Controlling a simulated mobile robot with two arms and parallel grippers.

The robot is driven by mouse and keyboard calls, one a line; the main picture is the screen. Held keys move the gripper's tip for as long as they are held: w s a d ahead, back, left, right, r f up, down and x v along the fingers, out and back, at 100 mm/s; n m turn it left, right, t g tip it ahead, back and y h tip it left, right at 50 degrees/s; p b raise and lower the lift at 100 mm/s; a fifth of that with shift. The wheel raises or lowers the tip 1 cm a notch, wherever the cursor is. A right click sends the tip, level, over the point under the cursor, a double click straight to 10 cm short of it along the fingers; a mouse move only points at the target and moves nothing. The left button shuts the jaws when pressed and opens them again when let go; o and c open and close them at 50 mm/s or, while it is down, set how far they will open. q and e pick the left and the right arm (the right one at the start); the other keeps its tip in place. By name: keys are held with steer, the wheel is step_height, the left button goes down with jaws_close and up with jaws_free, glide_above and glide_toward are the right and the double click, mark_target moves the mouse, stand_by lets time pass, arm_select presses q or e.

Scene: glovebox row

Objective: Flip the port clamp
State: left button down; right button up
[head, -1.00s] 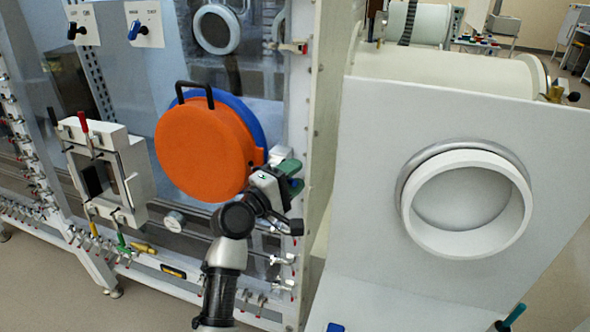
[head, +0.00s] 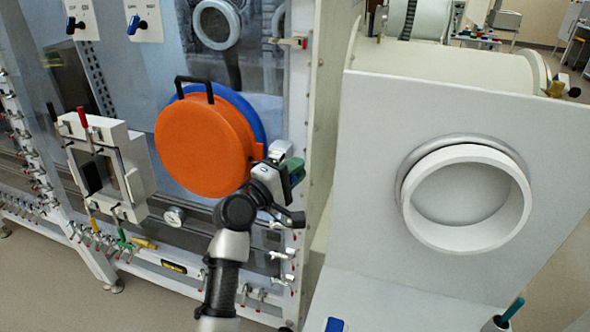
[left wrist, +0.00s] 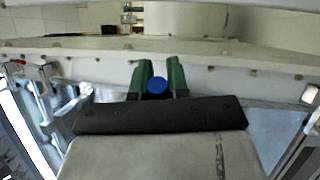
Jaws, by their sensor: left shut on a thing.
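The round orange port door (head: 203,147) with a blue ring (head: 248,112) and a black handle (head: 195,82) is on the glovebox front. My left gripper (head: 292,166), with green fingers, is at the lower right edge of this door. In the left wrist view its fingers (left wrist: 158,82) are shut on a round blue knob (left wrist: 157,85). The knob appears to be the end of the port clamp's lever; the clamp's body is hidden behind the gripper in the head view. My right gripper is not in view.
A small gauge (head: 174,216) sits below the door. A white panel with a round port ring (head: 470,245) stands close on the right. Small toggle clamps line the lower rail.

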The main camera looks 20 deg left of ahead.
arm_select(q)
steer(key=shift+s+a+f+m+g+h+b, duration=0.15)
steer(key=shift+s+m+g+h+b, duration=0.1)
steer(key=shift+m+g+h+b, duration=0.5)
steer(key=shift+s+a+m+g+h+b, duration=0.25)
steer(key=shift+m+g+h+b, duration=0.2)
steer(key=shift+h+b, duration=0.5)
steer(key=shift+s+a+f+m+g+h+b, duration=0.1)
steer(key=shift+s+m+g+h+b, duration=0.15)
steer(key=shift+m+g+h+b, duration=0.5)
steer(key=shift+s+a+r+g+h+b, duration=0.2)
steer(key=shift+g+h+b, duration=0.35)
steer(key=shift+h, duration=0.2)
steer(key=shift+s+d+r+m+g+h+b, duration=0.1)
steer(key=shift+s+m+g+h+b, duration=0.15)
steer(key=shift+m, duration=0.2)
steer(key=shift+r, duration=0.15)
steer(key=shift+r, duration=0.1)
